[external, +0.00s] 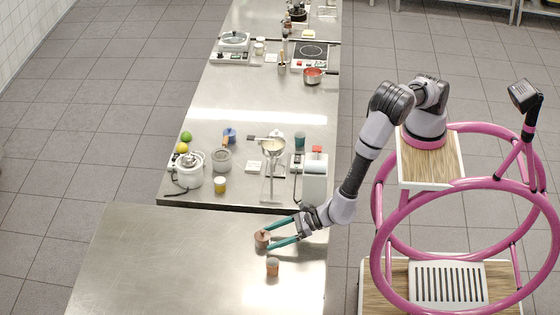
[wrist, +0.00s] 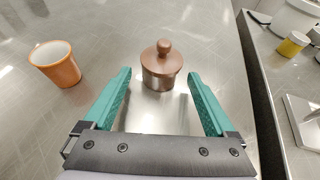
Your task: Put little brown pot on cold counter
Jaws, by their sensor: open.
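In the wrist view the pot (wrist: 161,66) stands centred just ahead of the fingertips. My gripper (external: 268,233) is open, its two teal fingers spread on either side of the pot. In the wrist view the gripper (wrist: 160,82) holds nothing, and I see gaps between both fingers and the pot. I cannot tell which surface is the cold counter.
An orange-brown cup (external: 272,267) stands close to the pot; it is at the left in the wrist view (wrist: 56,64). The near counter's left side is bare.

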